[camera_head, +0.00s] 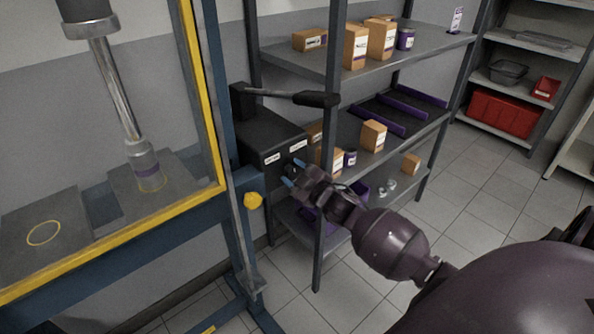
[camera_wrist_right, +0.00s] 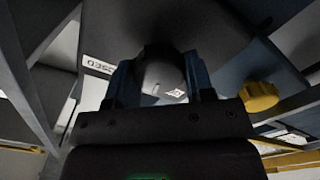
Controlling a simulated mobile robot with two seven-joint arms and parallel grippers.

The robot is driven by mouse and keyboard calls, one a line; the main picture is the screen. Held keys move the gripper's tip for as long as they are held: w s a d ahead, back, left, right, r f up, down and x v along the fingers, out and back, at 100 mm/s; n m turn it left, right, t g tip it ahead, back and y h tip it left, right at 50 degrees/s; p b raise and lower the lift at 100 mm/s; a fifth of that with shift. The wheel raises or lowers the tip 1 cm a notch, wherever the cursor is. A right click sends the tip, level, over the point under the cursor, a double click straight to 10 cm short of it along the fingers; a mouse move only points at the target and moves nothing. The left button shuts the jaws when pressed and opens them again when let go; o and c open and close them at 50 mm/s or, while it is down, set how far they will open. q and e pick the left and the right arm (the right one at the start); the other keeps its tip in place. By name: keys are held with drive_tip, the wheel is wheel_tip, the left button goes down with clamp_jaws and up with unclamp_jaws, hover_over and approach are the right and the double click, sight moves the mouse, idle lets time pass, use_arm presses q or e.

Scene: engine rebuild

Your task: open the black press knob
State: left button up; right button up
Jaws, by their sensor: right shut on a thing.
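The black press knob (camera_wrist_right: 160,75) shows in the right wrist view, between the two blue fingers of my right gripper (camera_wrist_right: 160,85). It sits on the dark pump box (camera_head: 268,140) at the side of the blue press frame. In the head view my right gripper (camera_head: 291,178) reaches the front of that box, and its fingers are shut on the knob, which is mostly hidden there. A label reading "CLOSED" in part (camera_wrist_right: 98,64) shows beside the knob in the wrist view. My left gripper is in neither view.
A yellow knob (camera_head: 253,200) sits on the press frame (camera_head: 232,215), close to my right gripper. The pump lever (camera_head: 290,96) sticks out above the box. Shelves hold several boxes (camera_head: 382,40). The floor (camera_head: 480,190) is clear.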

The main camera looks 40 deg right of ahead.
drive_tip(key=shift+n+p, duration=0.4)
drive_tip(key=shift+n, duration=1.6)
drive_tip(key=o, duration=0.9)
drive_tip(key=s, duration=1)
drive_tip(key=shift+s+d, duration=0.4)
drive_tip(key=shift+f, duration=0.1)
